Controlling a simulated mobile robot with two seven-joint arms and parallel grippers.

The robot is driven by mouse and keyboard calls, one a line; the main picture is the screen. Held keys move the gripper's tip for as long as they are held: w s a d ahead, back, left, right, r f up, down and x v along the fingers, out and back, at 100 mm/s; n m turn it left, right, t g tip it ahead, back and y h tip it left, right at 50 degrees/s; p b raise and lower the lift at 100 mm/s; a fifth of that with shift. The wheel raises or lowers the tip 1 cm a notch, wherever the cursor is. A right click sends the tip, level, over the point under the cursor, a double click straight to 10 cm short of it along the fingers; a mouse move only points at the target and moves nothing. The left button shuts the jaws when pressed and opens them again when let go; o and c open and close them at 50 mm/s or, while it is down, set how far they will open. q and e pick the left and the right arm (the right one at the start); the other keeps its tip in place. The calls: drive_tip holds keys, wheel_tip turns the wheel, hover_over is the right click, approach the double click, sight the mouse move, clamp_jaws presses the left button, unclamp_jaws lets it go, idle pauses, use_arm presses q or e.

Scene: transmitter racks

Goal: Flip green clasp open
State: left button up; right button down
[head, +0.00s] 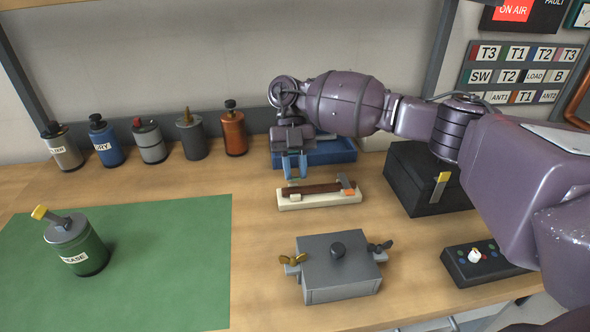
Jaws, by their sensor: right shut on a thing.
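A cream holder (340,198) lies on the bench with a dark brown bar (318,188) along its top. An orange clasp (348,189) with a grey lever stands at the holder's right end. My right gripper (294,177) points down at the holder's left end, its bluish fingers shut on the green clasp there. The clasp is almost wholly hidden by the fingers, so I cannot tell how far it is raised. My left gripper is not in view.
A blue tray (340,152) lies behind the holder. A grey box (340,270) with wing nuts stands in front, a black box (410,185) to the right. Several canisters line the wall. A green mat (170,260) at left bears a green grease can (80,245).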

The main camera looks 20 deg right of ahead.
drive_tip(key=c, duration=1)
unclamp_jaws()
drive_tip(key=shift+o, duration=0.2)
drive_tip(key=v, duration=1.1)
drive_tip(key=shift+b, duration=0.35)
drive_tip(key=shift+s, duration=0.15)
